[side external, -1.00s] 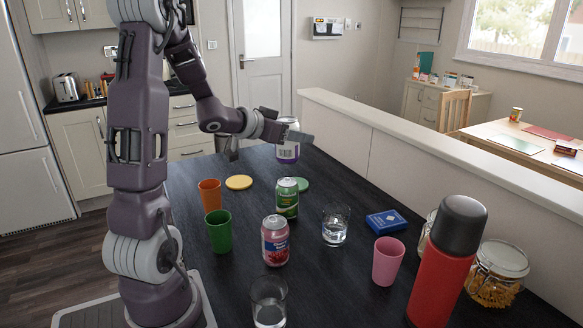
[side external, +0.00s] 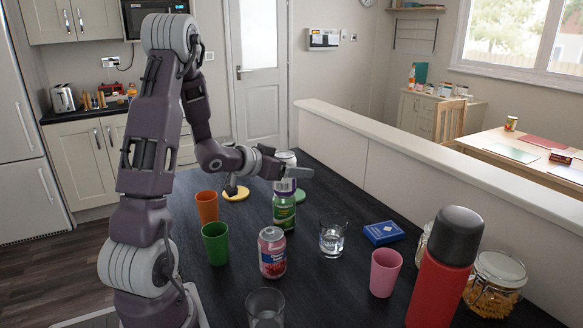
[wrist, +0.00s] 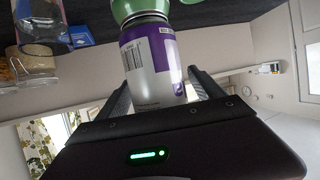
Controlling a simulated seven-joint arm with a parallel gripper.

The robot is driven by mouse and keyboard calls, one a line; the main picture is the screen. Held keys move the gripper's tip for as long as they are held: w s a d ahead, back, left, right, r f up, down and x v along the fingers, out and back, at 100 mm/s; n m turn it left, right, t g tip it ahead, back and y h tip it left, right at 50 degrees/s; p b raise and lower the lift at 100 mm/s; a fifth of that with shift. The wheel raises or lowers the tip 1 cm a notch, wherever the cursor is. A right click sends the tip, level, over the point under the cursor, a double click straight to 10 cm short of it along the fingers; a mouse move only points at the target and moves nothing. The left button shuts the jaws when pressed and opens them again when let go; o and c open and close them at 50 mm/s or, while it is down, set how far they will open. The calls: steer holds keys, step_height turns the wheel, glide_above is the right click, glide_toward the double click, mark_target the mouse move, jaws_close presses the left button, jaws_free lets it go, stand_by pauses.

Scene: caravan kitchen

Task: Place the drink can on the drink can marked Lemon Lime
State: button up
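A purple, white and silver drink can (side external: 285,184) is upright directly over a green drink can (side external: 284,212) on the dark worktop. The green can's label is too small to read for certain. My gripper (side external: 268,180) is at the purple can's height, with a finger crossing in front of it. In the wrist view the purple can (wrist: 152,62) is between my two fingers (wrist: 158,80), which appear closed on it. Its lower end meets or nearly meets the green can (wrist: 128,8); I cannot tell if its weight rests there.
A pink-red can (side external: 272,253), a glass of water (side external: 333,236), a green cup (side external: 216,243) and an orange cup (side external: 207,206) stand nearby. A blue box (side external: 384,232), pink cup (side external: 385,272) and red flask (side external: 440,285) are to the right. A yellow disc (side external: 236,194) lies behind.

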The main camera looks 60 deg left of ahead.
steer(key=shift+r, duration=0.2)
steer(key=s+d+r+g+y, duration=0.2)
steer(key=s+d+r+y, duration=0.15)
steer(key=s+r, duration=0.45)
steer(key=s+d+m+g+h, duration=0.1)
steer(key=s+d+g+h, duration=0.1)
steer(key=s+d, duration=0.3)
steer(key=s+d+f+g+h, duration=0.1)
steer(key=s+d, duration=0.4)
steer(key=d, duration=0.6)
steer(key=s+d+m+g+h, duration=0.1)
steer(key=s+d+g+h, duration=0.1)
steer(key=s+d, duration=0.3)
steer(key=d+h, duration=0.1)
steer(key=d, duration=0.3)
steer(key=shift+f+m+g, duration=0.25)
steer(key=shift+m+g, duration=0.05)
steer(key=shift+h, duration=0.25)
stand_by(2.4)
